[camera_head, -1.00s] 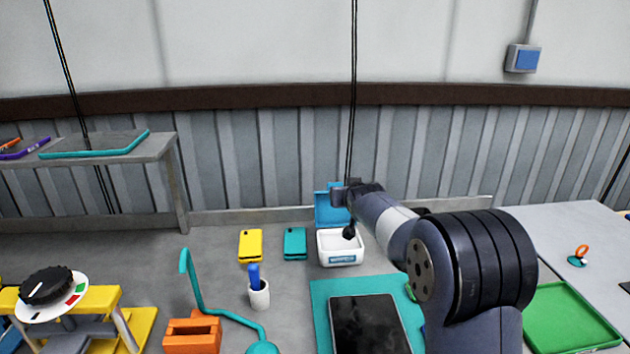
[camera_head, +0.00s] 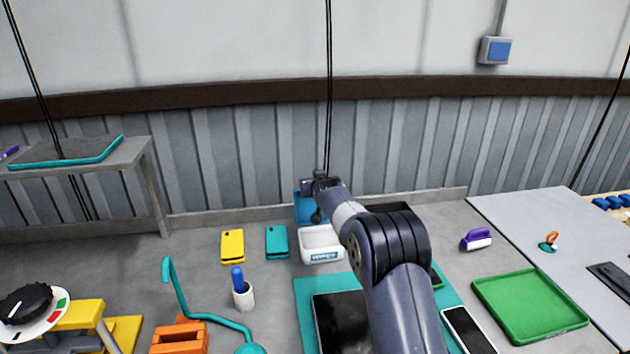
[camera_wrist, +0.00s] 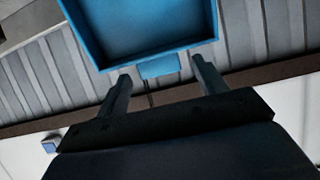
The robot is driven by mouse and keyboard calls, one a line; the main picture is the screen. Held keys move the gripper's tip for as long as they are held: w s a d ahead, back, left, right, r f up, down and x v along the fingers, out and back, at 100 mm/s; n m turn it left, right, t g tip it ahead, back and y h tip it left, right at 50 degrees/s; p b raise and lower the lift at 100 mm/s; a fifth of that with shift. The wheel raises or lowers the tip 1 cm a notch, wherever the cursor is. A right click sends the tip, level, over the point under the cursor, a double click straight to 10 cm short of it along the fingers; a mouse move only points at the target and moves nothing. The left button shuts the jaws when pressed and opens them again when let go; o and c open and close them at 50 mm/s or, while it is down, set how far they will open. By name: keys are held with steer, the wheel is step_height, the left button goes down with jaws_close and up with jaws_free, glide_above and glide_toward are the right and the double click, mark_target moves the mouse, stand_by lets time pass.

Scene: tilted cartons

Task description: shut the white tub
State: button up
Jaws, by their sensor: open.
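The white tub (camera_head: 320,256) stands on the grey floor or bench top near the back ledge, with a label on its front. Its blue lid (camera_head: 304,212) is raised upright at the tub's back, so the tub is open. In the wrist view the lid (camera_wrist: 140,60) fills the upper middle, with a small blue tab at its edge. My gripper (camera_head: 313,186) is at the lid's upper edge. In the wrist view my gripper (camera_wrist: 163,82) is open, with its two fingers on either side of the tab. I cannot tell whether they touch the lid.
A yellow case (camera_head: 232,245) and a teal case (camera_head: 277,242) lie left of the tub. A white cup (camera_head: 243,297) with a blue item and a teal hooked stand (camera_head: 225,322) are nearer. A teal mat (camera_head: 303,310) lies in front. A green tray (camera_head: 530,306) is at right.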

steer(key=shift+w+a+f, duration=0.1)
steer(key=shift+w+f, duration=0.15)
steer(key=shift+w, duration=0.3)
steer(key=shift+c, duration=0.6)
steer(key=c, duration=1.3)
